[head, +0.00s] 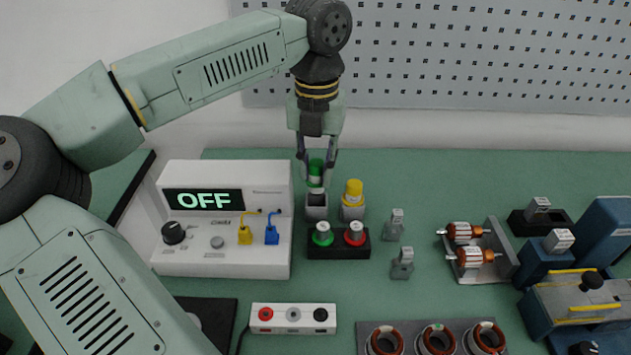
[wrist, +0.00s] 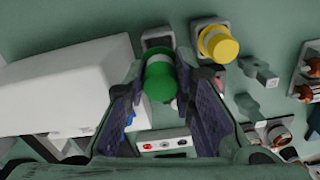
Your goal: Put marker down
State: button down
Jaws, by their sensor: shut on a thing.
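My gripper (head: 317,163) is shut on a green-capped marker (head: 316,176) and holds it upright, with the cap up. In the wrist view the green cap (wrist: 158,80) sits between the two fingers. In the head view the marker's lower end is at the mouth of a small grey holder (head: 317,207); I cannot tell whether it is inside or just above. In the wrist view a grey holder (wrist: 157,36) shows dark and open beside the cap. A yellow-capped marker (head: 353,190) stands in a second grey holder (head: 352,212) just to the right.
A white tester (head: 222,262) reading OFF stands close on the left. A black block with green and red terminals (head: 339,252) sits just in front of the holders. Grey clips (head: 402,264), copper-wound rotors and blue fixtures lie right. Green table (head: 430,185) is clear at the back right.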

aim_at(316, 186)
notch_tip(316, 186, down, 4)
jog(key=shift+r+p, duration=0.1)
jog(key=shift+p, duration=0.3)
jog(key=shift+f+b, duration=0.6)
jog(key=shift+f, duration=0.05)
jog(key=c, duration=1.6)
grip_release()
jog(key=shift+r, duration=0.1)
jog(key=shift+c, duration=0.2)
notch_tip(316, 186, up, 13)
jog(key=shift+f, duration=0.1)
